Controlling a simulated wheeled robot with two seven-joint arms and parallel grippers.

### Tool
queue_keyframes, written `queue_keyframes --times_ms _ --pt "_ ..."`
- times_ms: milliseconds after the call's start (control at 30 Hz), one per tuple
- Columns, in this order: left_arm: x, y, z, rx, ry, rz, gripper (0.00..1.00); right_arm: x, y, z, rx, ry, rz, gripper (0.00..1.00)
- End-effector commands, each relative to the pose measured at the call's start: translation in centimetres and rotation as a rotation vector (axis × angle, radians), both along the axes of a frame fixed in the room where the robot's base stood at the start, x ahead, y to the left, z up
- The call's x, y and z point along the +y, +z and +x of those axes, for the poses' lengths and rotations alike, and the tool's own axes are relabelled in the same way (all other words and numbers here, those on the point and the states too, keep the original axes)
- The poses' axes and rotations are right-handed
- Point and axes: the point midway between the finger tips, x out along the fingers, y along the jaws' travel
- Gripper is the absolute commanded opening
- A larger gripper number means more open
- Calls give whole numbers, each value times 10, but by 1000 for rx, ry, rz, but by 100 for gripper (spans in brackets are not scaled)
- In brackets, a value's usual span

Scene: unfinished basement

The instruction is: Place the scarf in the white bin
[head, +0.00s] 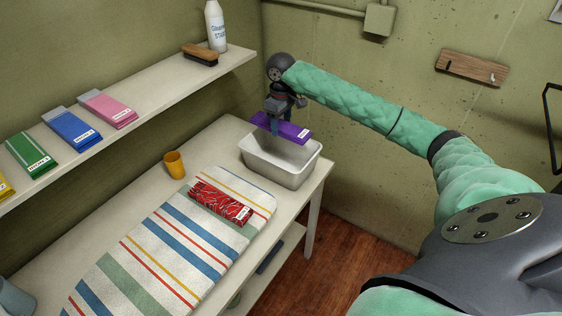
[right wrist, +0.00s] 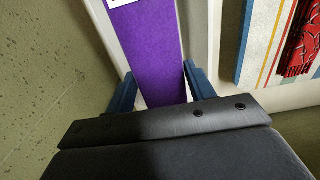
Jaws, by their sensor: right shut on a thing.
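A folded purple scarf (head: 283,128) with a white label hangs in my right gripper (head: 274,122), just above the white bin (head: 280,177) at the table's far end. The bin is open-topped and pale, with a metallic sheen, and looks empty where I can see inside. In the right wrist view the purple scarf (right wrist: 150,50) lies between the two blue fingers of my right gripper (right wrist: 160,88). The gripper is shut on it. My left gripper is not in view.
A red patterned folded cloth (head: 220,203) lies on a striped mat (head: 172,245). An orange cup (head: 174,164) stands by the wall. The shelf (head: 150,100) above holds several folded cloths, a brush (head: 200,54) and a white bottle (head: 215,27). A wooden rack (head: 471,68) hangs on the wall.

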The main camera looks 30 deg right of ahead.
Motion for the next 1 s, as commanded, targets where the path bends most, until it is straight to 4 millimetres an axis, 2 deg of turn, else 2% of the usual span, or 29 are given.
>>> queue_keyframes --times_ms 500,600,833,1000 --pt "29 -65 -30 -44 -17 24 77 0 -102 -1 4 1 0 30" --pt "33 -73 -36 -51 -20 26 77 -1 -115 -1 3 0 -1 30" --pt "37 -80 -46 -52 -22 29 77 0 -133 -1 2 1 0 30" --pt "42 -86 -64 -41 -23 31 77 0 -155 -1 3 0 0 30"
